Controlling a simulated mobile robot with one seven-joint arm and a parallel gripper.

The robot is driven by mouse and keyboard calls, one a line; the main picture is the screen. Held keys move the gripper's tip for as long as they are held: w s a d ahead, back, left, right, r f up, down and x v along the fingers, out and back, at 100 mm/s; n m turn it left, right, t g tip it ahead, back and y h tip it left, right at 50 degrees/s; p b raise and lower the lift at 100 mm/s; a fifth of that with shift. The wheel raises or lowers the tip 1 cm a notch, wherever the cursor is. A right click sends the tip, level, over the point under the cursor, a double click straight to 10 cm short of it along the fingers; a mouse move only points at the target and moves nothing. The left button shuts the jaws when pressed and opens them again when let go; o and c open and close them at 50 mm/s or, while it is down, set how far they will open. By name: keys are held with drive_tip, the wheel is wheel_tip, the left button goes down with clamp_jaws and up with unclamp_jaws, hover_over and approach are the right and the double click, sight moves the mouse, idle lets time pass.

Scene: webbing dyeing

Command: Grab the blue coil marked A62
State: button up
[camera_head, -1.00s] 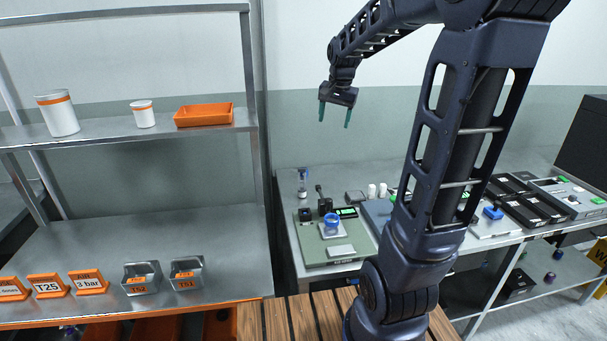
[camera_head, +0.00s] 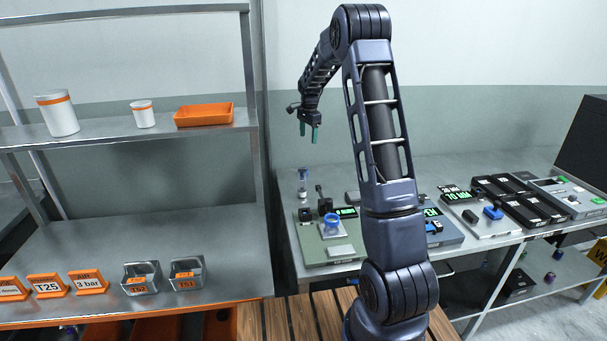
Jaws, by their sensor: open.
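A blue coil (camera_head: 331,221) sits on a small pale plate on a green board, on the grey workbench to the left of my arm. Other blue objects are a blue item (camera_head: 493,212) on a pale plate farther right and a small one (camera_head: 433,227) just right of my arm. No mark A62 can be read on any of them. My gripper (camera_head: 308,132) is open and empty, fingers pointing down, in the air above and behind the bench's left part, well above the blue coil.
A metal rack at left holds orange signs, two small metal bins (camera_head: 187,274), white tubs and an orange tray (camera_head: 203,115). The grey workbench (camera_head: 450,170) carries black boxes (camera_head: 524,211) and devices with green displays. A slatted wooden surface (camera_head: 305,318) lies in front.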

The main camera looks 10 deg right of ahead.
drive_tip(key=w+f, duration=0.2)
drive_tip(key=f, duration=0.4)
drive_tip(key=w+f+m, duration=0.1)
drive_tip(key=w+f, duration=0.1)
drive_tip(key=f, duration=0.5)
drive_tip(key=w+a+f+m, duration=0.1)
drive_tip(key=w+f, duration=0.1)
drive_tip(key=f, duration=0.4)
drive_tip(key=shift+f+g, duration=0.25)
drive_tip(key=shift+g, duration=0.05)
drive_tip(key=c, duration=1.1)
